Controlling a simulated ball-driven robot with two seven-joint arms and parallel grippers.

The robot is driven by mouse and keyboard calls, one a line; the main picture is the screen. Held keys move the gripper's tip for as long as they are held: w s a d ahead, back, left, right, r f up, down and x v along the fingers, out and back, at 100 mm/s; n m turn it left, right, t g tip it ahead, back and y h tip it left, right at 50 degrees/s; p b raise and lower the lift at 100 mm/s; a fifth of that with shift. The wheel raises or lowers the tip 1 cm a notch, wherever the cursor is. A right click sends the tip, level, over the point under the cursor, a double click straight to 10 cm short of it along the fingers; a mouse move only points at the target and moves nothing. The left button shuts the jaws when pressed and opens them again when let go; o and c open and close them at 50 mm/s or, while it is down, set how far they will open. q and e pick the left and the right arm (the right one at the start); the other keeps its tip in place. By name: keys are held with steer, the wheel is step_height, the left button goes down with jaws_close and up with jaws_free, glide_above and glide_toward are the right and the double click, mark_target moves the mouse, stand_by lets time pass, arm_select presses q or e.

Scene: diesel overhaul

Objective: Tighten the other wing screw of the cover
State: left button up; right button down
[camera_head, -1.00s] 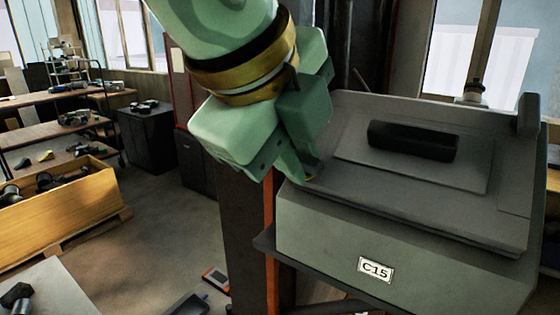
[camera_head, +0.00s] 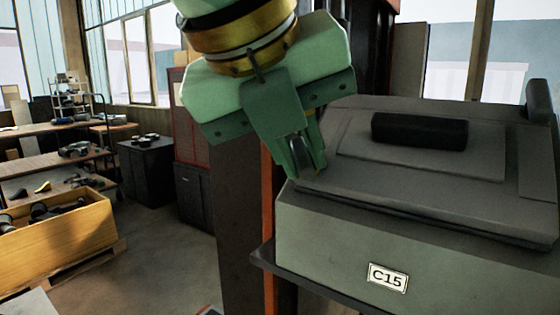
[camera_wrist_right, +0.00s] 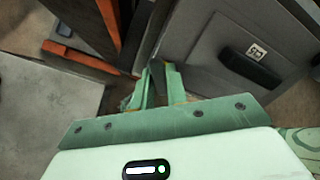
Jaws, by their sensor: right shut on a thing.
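The grey cover (camera_head: 385,188) lies on top of a grey-green housing (camera_head: 330,238) and carries a black handle (camera_head: 420,131). My right gripper (camera_head: 311,172) points down at the cover's near-left corner, with its fingertips close together. It is shut on the wing screw there, which the fingers hide almost wholly. In the right wrist view, the two green fingers (camera_wrist_right: 159,80) reach to the edge of the cover (camera_wrist_right: 205,45), and the screw cannot be made out between them. The other wing screw cannot be seen. My left gripper is not in view.
A "C15" plate (camera_head: 388,278) is on the housing's front. A dark post with an orange edge (camera_head: 269,240) stands just left of the housing. A wooden crate of parts (camera_head: 60,235) and a black cabinet (camera_head: 146,170) stand farther left, with open floor between.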

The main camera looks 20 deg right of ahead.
steer(key=m+b, duration=0.2)
steer(key=shift+f+m, duration=0.3)
steer(key=shift+f, duration=0.1)
steer(key=shift+m+b, duration=0.45)
steer(key=shift+m, duration=0.25)
steer(key=shift+r+m, duration=0.25)
steer(key=shift+m, duration=0.05)
steer(key=shift+f+m+b, duration=0.3)
steer(key=shift+m+b, duration=0.55)
steer(key=shift+m, duration=0.25)
steer(key=c, duration=1.6)
jaws_free()
steer(key=shift+r+m, duration=0.2)
steer(key=shift+m, duration=0.2)
steer(key=o, duration=0.3)
steer(key=shift+s+a+r, duration=0.1)
steer(key=shift+a+r, duration=0.05)
steer(key=shift+a, duration=0.05)
steer(key=shift+o, duration=0.2)
steer(key=shift+d, duration=0.1)
steer(key=shift+d, duration=0.1)
